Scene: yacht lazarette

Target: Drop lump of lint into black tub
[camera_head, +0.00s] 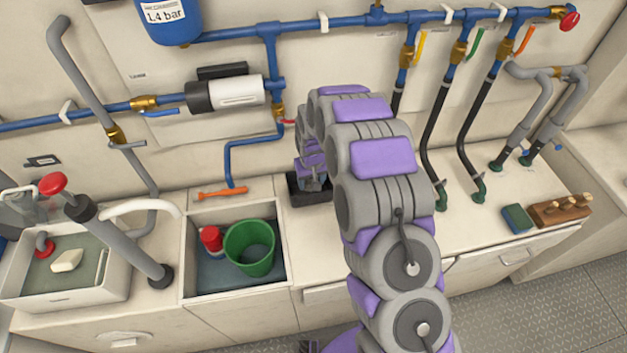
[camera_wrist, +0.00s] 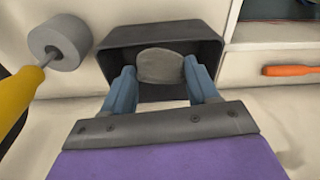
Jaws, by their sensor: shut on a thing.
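The lump of lint (camera_wrist: 160,66) is a grey, rounded wad, seen in the wrist view between the two blue fingers of my gripper (camera_wrist: 159,78). My gripper is shut on it. The black tub (camera_wrist: 118,42) is an open dark box beyond the fingers, and the lump shows against its opening. I cannot tell how high the lump is above the tub's floor. In the head view the black tub (camera_head: 326,192) stands on the counter below my gripper (camera_head: 313,184), which hides part of it. The lump cannot be made out there.
A recessed sink (camera_head: 192,285) holding a green bucket (camera_head: 249,248) and red can (camera_head: 211,239) lies left of the tub. An orange tool (camera_head: 222,192) lies behind it. In the wrist view, a yellow-handled grey cylinder (camera_wrist: 60,43) is at left. Hoses (camera_head: 435,110) rise at right.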

